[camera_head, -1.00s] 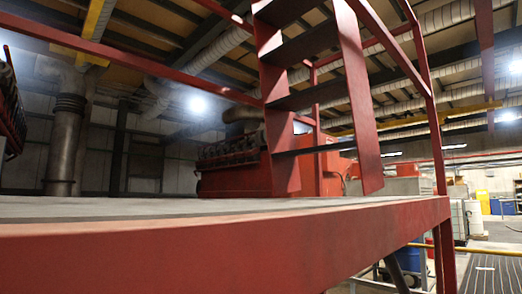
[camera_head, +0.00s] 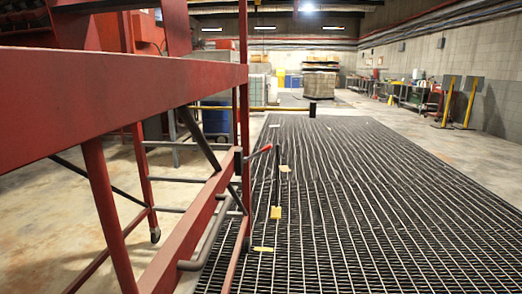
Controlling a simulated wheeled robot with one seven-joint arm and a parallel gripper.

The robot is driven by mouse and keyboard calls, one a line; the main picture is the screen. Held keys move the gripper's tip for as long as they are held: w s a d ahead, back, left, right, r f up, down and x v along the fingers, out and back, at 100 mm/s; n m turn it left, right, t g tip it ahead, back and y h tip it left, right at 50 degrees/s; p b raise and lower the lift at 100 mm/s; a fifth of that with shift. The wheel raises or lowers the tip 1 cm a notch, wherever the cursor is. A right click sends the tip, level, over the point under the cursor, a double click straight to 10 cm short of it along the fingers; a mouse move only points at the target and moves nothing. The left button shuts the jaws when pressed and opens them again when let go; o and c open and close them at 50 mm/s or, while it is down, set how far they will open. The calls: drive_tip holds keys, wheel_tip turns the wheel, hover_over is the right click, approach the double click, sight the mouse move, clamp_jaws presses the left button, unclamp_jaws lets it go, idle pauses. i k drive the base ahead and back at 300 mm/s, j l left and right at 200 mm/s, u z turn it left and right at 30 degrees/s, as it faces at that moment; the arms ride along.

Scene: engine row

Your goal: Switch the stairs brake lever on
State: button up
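The red metal stairs (camera_head: 190,115) fill the left side of the view, with a thick red beam across the upper left and a lower frame on thin legs. A short lever with a red handle (camera_head: 260,153) sticks out to the right and slightly up from a black piece (camera_head: 238,163) on the stairs' right post. It looks like the brake lever; its on or off position cannot be told. A black upright bar (camera_head: 278,175) with a yellow foot (camera_head: 275,212) shows just right of it; whether they join is unclear. My gripper is not in view.
A dark floor grating (camera_head: 350,190) stretches away right of the stairs, largely clear. A blue barrel (camera_head: 215,118) stands behind the frame. Yellow-legged stands (camera_head: 458,100) are by the right wall. A stacked pallet (camera_head: 320,85) stands at the back.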

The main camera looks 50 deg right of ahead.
sight(266, 148)
drive_tip(key=i+l, duration=0.15)
drive_tip(key=l, duration=0.45)
drive_tip(key=i+l+u, duration=0.15)
drive_tip(key=l, duration=1.1)
drive_tip(key=i+l+u, duration=0.1)
drive_tip(key=l, duration=0.55)
drive_tip(key=i+l, duration=0.15)
drive_tip(key=l, duration=0.45)
drive_tip(key=u, duration=0.05)
